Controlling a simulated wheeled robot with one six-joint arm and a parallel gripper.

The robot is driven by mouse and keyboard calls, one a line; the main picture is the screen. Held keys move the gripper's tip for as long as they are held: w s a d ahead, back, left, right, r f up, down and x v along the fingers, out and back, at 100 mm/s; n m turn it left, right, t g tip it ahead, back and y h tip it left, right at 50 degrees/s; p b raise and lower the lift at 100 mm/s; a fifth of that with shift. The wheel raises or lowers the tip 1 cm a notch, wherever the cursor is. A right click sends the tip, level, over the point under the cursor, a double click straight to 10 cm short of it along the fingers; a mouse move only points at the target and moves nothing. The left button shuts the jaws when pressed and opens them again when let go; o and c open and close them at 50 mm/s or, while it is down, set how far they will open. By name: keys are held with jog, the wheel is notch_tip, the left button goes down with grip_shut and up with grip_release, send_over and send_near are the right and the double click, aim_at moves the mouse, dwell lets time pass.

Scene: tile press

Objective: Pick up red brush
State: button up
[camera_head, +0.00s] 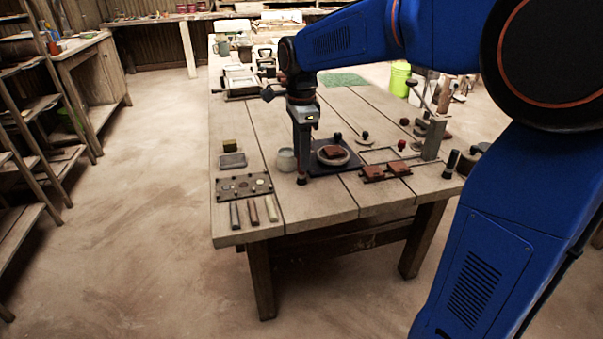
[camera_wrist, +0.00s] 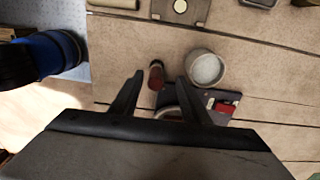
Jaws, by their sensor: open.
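The red brush (camera_wrist: 156,76), small with a dark top end and red body, shows in the wrist view between my fingertips, on or just above the wooden table (camera_wrist: 125,60). In the head view, a small red end (camera_head: 302,181) shows right beneath my gripper (camera_head: 302,168); the rest of it is hidden by the fingers. My gripper (camera_wrist: 158,78) is open and points down, with one finger on each side of the brush. I see no contact between the fingers and the brush. The exact height gap cannot be told.
A grey cup (camera_head: 286,160) stands close to the left of my gripper. A dark board with a round dish (camera_head: 333,155) lies to the right. A metal plate with round holes (camera_head: 244,187) and several small bars lie nearer the front edge. Red tiles (camera_head: 385,171) sit further right.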

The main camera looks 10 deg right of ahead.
jog(key=shift+s+f, duration=0.2)
jog(key=shift+f, duration=1.1)
jog(key=shift+s+f, duration=0.15)
jog(key=shift+f, duration=1.15)
grip_shut()
jog(key=shift+r, duration=0.1)
notch_tip(320, 180, up, 10)
jog(key=shift+f, duration=0.1)
